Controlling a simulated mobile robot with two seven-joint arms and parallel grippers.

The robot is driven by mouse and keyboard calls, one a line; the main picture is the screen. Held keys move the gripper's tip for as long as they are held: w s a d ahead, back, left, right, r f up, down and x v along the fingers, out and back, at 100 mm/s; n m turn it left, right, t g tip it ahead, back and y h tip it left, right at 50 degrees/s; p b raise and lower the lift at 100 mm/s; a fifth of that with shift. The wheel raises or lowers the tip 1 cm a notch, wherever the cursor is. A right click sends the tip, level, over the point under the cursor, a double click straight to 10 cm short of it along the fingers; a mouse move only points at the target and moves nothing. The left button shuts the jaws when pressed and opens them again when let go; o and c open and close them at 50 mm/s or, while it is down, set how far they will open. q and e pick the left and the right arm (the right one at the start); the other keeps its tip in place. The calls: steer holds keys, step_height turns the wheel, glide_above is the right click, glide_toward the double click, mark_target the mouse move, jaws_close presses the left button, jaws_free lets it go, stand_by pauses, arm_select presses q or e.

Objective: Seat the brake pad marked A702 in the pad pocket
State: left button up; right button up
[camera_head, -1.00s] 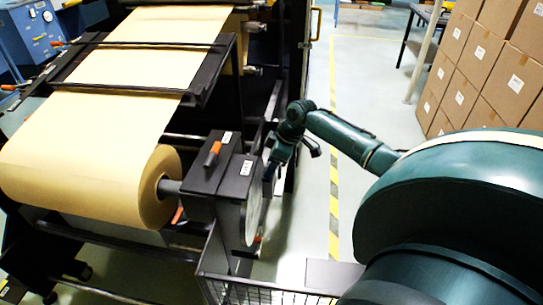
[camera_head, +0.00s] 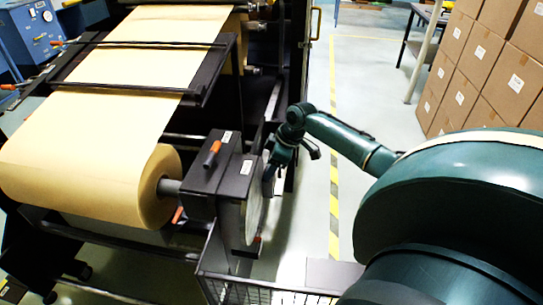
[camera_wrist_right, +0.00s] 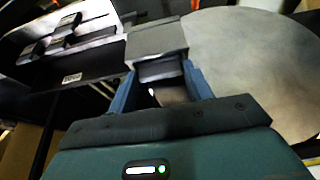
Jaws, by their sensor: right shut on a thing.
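My right gripper (camera_wrist_right: 160,85) has its blue fingers closed on a grey block with a darker lower part, which I take to be the brake pad (camera_wrist_right: 157,43). No A702 marking can be read on it. The pad is at the left edge of the large round grey disc (camera_wrist_right: 245,65); contact cannot be told. In the head view the right gripper (camera_head: 268,174) hangs by the disc (camera_head: 254,214), beside the black housing at the roll's end. The pad is too small to make out there. I cannot make out the pad pocket clearly. My left gripper is out of view.
A black labelled surface (camera_wrist_right: 72,77) with several dark blocks (camera_wrist_right: 65,32) shows at left in the wrist view. The kraft roll (camera_head: 120,185) and black housing (camera_head: 205,185) stand left of my arm. A wire-mesh guard (camera_head: 260,293) is in front; boxes (camera_head: 480,75) are stacked right.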

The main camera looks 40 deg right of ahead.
steer(key=shift+f, duration=0.15)
steer(key=o, duration=1.4)
steer(key=v, duration=1.3)
